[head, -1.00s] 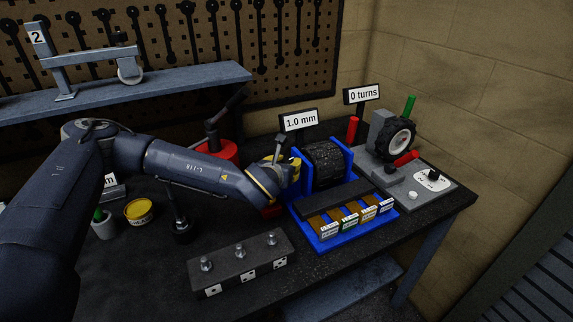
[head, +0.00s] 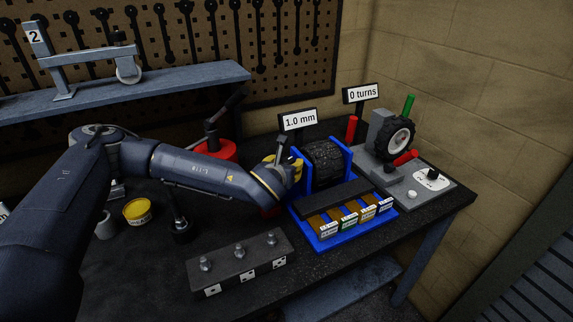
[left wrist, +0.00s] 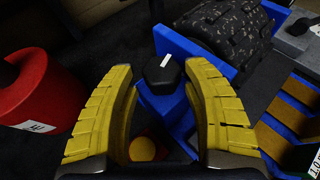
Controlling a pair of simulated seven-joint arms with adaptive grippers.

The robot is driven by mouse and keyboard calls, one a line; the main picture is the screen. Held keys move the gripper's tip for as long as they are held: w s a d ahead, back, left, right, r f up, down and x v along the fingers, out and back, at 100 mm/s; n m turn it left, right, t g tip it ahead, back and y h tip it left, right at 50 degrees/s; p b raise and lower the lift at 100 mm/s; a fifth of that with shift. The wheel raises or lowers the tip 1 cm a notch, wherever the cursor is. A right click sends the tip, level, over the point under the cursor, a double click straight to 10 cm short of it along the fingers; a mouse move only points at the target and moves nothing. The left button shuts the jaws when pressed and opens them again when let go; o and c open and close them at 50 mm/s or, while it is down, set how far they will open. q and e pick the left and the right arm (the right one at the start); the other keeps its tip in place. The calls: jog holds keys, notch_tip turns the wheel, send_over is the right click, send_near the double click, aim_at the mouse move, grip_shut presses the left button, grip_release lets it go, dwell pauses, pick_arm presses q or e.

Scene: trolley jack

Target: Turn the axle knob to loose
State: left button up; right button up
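A black faceted knob (left wrist: 162,74) with a white mark shows in the left wrist view at the near side of the blue stand (head: 348,160). The stand holds a dark textured drum (head: 323,162), which also shows in the left wrist view (left wrist: 225,35). My left gripper (head: 287,170) is at the stand's left side. In the left wrist view its yellow fingers (left wrist: 160,70) are apart, one on each side of the knob, with a gap at the left finger. In the head view the gripper and arm hide the knob. My right gripper is in neither view.
A "1.0 mm" sign (head: 298,119) stands behind the stand. A grey unit with a wheel (head: 398,140) and a dial plate (head: 432,175) is to the right. A red jack base (head: 215,150) is behind my arm. A black block with bolts (head: 240,264) lies in front.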

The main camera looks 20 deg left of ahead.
pick_arm(q)
jog(key=shift+o, duration=0.2)
jog(key=shift+d+r, duration=0.15)
jog(key=shift+r, duration=0.15)
jog(key=shift+s+d+r, duration=0.1)
jog(key=shift+s+r, duration=0.1)
jog(key=shift+s, duration=0.35)
jog(key=v, duration=0.6)
jog(key=shift+s+a, duration=0.25)
jog(key=shift+s, duration=0.15)
